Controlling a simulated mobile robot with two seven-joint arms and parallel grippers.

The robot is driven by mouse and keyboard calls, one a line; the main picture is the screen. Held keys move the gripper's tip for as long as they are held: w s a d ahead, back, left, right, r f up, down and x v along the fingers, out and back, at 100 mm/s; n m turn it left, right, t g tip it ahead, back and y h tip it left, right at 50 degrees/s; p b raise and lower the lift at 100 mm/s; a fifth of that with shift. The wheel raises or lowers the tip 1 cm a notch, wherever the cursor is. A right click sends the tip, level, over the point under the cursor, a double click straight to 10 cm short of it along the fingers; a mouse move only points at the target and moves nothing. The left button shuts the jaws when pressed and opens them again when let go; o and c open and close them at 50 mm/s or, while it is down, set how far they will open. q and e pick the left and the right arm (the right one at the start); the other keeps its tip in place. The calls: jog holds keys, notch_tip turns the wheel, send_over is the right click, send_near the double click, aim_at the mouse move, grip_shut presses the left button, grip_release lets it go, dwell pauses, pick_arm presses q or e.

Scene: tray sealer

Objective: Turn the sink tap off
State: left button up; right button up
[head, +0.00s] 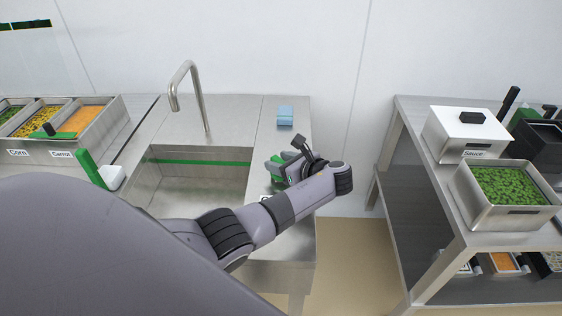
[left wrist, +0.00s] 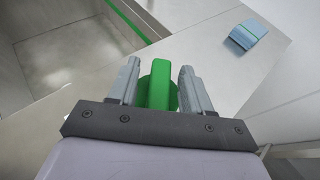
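The sink tap's curved metal spout (head: 187,90) rises behind the sink basin (head: 200,185), and I see no water stream from it. A green handle, which looks like the tap's control, sits on the counter right of the basin; in the left wrist view the green handle (left wrist: 160,88) has an upright bar on a round base. My left gripper (left wrist: 160,64) is open, with a finger on each side of the bar and small gaps showing. In the head view my left gripper (head: 282,170) is at the counter's right side, partly hidden by its wrist. My right gripper is not in view.
A blue sponge (head: 285,116) lies on the counter behind the gripper. A green-handled tool (head: 92,170) is left of the basin, near the food bins (head: 85,128). A steel shelf (head: 400,135) with containers stands right, across a floor gap.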

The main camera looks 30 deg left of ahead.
pick_arm(q)
jog(key=shift+p+v, duration=0.3)
jog(key=shift+v, duration=3.25)
